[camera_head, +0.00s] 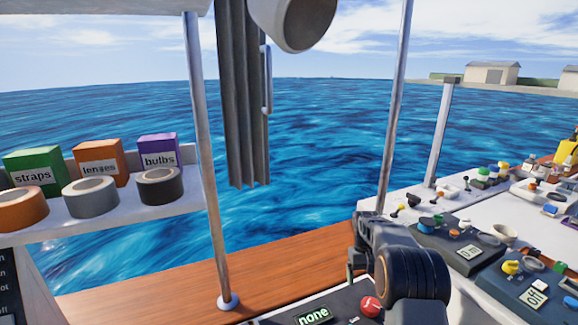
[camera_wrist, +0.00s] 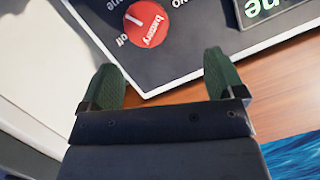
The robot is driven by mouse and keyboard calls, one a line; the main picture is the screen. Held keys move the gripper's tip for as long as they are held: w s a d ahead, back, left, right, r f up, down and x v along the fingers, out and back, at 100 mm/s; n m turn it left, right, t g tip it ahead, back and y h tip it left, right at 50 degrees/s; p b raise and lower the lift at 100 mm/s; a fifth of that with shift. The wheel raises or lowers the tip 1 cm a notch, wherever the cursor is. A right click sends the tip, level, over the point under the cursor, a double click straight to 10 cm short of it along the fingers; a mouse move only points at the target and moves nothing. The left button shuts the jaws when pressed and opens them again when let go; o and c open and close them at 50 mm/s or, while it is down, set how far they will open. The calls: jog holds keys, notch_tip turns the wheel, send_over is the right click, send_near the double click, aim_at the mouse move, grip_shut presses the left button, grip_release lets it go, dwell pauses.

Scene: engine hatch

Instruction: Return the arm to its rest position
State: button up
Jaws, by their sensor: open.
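My gripper (camera_wrist: 158,82) shows in the wrist view with its two green-padded fingers spread apart and nothing between them. Beyond the fingertips is a dark panel (camera_wrist: 195,55) with a round red battery knob (camera_wrist: 146,24) that has a white pointer line. In the head view my arm (camera_head: 405,265) stands at the lower right, bent over the same panel. The red knob (camera_head: 371,306) and a display reading "none" (camera_head: 313,316) show beside it. My fingertips are mostly hidden behind the arm in the head view.
At left, a shelf (camera_head: 90,222) holds labelled boxes and tape rolls. Grey poles (camera_head: 205,160) rise from the wooden deck (camera_head: 150,292). At right, a white counter (camera_head: 520,225) carries control panels, including one labelled "oil" (camera_head: 535,297), with many knobs. Open water lies beyond.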

jog(key=s+a+r+t+p, duration=0.1)
jog(key=s+a+r+t, duration=0.1)
jog(key=s+r, duration=0.3)
jog(key=s+a+r+t+p, duration=0.1)
jog(key=s+a+r, duration=0.3)
jog(key=s, duration=0.9)
jog(key=s+a+r+t+p, duration=0.1)
jog(key=s+a+r+t, duration=0.1)
jog(key=s+r, duration=0.4)
jog(key=shift+s+a+t, duration=0.4)
jog(key=shift+s+t, duration=0.5)
jog(key=shift+s, duration=0.5)
